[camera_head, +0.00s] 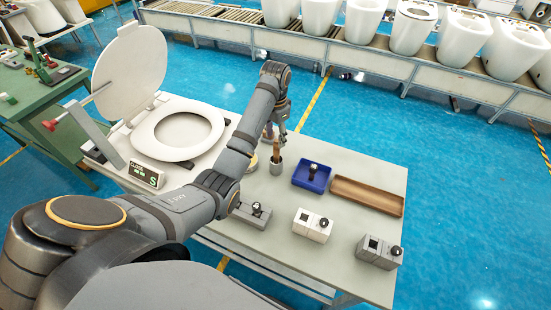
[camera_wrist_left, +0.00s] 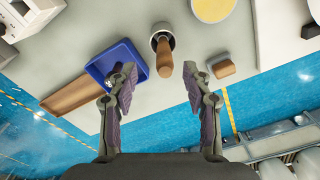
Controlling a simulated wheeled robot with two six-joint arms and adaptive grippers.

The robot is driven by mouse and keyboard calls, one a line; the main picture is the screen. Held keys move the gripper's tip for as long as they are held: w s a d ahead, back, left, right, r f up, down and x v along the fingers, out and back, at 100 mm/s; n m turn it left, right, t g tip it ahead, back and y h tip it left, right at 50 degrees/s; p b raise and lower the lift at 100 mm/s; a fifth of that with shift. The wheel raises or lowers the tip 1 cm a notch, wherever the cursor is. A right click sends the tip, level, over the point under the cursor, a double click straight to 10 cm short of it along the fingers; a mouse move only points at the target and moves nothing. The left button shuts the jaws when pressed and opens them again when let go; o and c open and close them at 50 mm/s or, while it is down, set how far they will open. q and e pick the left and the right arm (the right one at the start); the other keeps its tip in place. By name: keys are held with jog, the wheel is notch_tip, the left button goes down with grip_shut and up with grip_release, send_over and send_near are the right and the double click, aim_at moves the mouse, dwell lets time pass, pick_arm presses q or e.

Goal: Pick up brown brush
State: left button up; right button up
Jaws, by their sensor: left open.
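The brown brush (camera_head: 276,151) stands in a small grey cup (camera_head: 277,168) on the table, its brown handle upward. In the left wrist view the brush handle (camera_wrist_left: 164,58) points toward the camera and the cup (camera_wrist_left: 154,30) is around its lower end. The brush's lower end is hidden in the cup. My left gripper (camera_head: 275,134) is close to the brush, at its far side in the head view. In the wrist view the left gripper (camera_wrist_left: 158,68) is open and empty, with the handle showing between its spread fingertips. My right gripper is not in view.
A blue tray (camera_head: 298,182) with a dark-topped item and a long brown tray (camera_head: 385,205) lie right of the cup. A toilet seat (camera_head: 150,137) with raised lid stands left. Grey and white devices (camera_head: 312,226) line the front. A tan block (camera_wrist_left: 223,68) is nearby.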

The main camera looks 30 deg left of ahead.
aim_at(276, 142)
pick_arm(q)
jog(key=f+b, duration=0.1)
jog(key=f, duration=0.2)
jog(key=shift+w, duration=0.2)
jog(key=shift+w+f+b, duration=0.45)
jog(key=shift+f+b, duration=0.15)
jog(key=shift+f, duration=0.05)
jog(key=shift+w+f+b, duration=0.2)
jog(key=shift+f+b, duration=0.1)
jog(key=shift+f, duration=0.15)
jog(key=f+b, duration=0.1)
jog(key=s+f+b, duration=0.1)
jog(key=shift+a+f+b, duration=0.1)
jog(key=shift+f+b, duration=0.2)
jog(key=shift+b, duration=0.1)
jog(key=shift+w+f+p, duration=0.3)
jog(key=shift+f+p, duration=0.25)
jog(key=shift+f, duration=0.15)
jog(key=shift+s, duration=0.1)
jog(key=c, duration=0.5)
grip_shut()
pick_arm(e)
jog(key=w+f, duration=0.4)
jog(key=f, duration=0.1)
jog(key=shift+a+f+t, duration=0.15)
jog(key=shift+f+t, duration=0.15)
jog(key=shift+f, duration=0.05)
